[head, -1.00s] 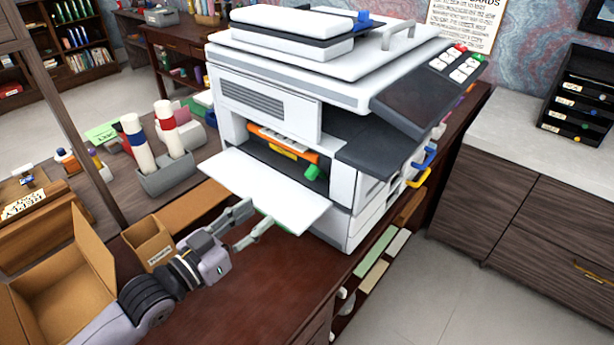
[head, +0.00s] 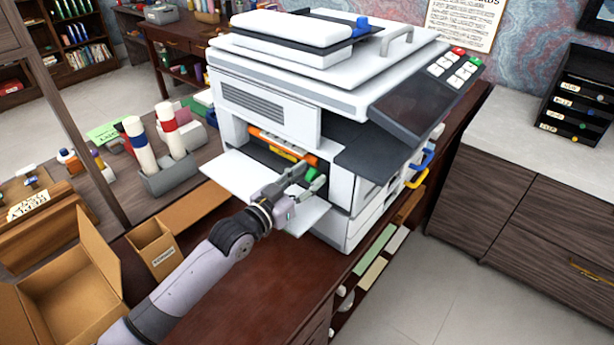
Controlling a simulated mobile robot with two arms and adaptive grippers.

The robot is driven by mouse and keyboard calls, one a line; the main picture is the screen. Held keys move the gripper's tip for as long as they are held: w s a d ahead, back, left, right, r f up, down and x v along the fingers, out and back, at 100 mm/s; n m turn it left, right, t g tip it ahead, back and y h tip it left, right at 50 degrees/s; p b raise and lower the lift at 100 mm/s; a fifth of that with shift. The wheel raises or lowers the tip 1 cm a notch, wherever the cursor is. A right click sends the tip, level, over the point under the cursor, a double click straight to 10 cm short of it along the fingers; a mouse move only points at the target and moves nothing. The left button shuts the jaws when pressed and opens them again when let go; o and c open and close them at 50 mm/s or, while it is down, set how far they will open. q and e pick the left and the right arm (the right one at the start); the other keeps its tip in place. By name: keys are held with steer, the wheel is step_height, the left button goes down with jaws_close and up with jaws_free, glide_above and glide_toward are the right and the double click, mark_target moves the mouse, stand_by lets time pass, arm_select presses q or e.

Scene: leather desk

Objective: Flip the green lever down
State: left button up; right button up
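The white printer (head: 270,100) stands on the dark wooden desk with its front flap folded out flat. Inside its opening is the green lever (head: 309,173), a small stubby handle below the orange part (head: 283,145). My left gripper (head: 312,175) reaches over the flap (head: 228,172) into the opening. Its two fingers are apart, with the tips at the green lever, one on each side of it in this view. The fingers partly hide the lever, and I cannot tell whether they touch it. My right gripper is not in view.
Open cardboard boxes (head: 75,275) stand at the left, near my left arm. The desk's front (head: 270,285) is clear.

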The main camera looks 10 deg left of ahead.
arm_select(q)
steer(key=shift+c, duration=0.6)
jaws_close()
stand_by(0.3)
